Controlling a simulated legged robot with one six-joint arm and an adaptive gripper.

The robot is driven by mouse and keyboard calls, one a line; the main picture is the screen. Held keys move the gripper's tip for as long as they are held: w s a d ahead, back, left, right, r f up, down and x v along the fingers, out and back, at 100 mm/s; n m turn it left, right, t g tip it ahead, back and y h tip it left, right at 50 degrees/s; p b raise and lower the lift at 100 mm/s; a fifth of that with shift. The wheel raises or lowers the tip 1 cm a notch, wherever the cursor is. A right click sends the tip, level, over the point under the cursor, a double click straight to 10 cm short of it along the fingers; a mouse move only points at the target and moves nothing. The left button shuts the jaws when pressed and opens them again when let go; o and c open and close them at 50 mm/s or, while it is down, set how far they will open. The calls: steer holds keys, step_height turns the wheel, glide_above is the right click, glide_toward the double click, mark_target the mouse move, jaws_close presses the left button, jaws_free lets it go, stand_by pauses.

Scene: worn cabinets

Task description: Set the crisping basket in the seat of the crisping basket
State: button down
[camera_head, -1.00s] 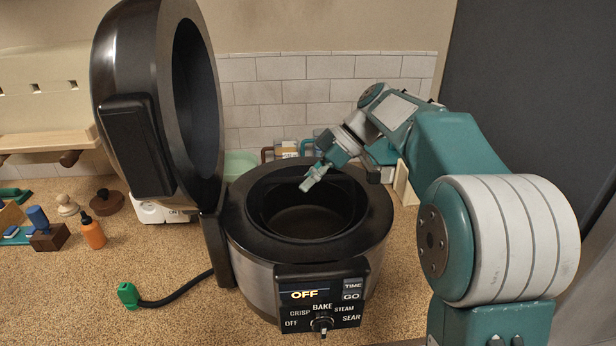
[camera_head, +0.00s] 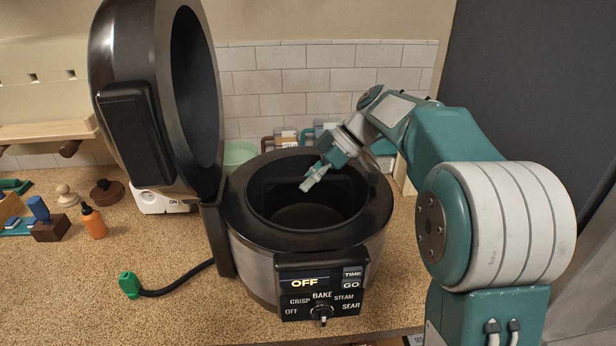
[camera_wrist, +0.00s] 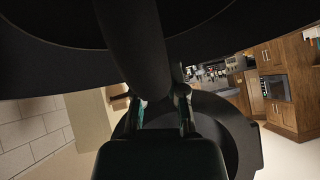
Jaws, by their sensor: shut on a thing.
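The black and silver cooker (camera_head: 255,255) stands on the counter with its lid (camera_head: 125,90) raised at the left. Its round well (camera_head: 262,200) is open at the top and dark inside. My gripper (camera_head: 312,178) is angled down over the well. The crisping basket (camera_head: 346,192) seems to be the dark vessel inside the well, hard to tell from the cooker's walls. In the wrist view, my gripper (camera_wrist: 163,105) is shut on a thick dark bar (camera_wrist: 140,50), apparently the basket's handle. The basket's bottom and the seat under it are hidden.
A control panel (camera_head: 322,290) is on the cooker's front. A green plug (camera_head: 130,285) with a black cord lies on the left counter. An orange bottle (camera_head: 93,222) and small items stand farther left.

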steer(key=shift+f, duration=0.2)
steer(key=c, duration=0.6)
jaws_free()
steer(key=shift+f, duration=0.1)
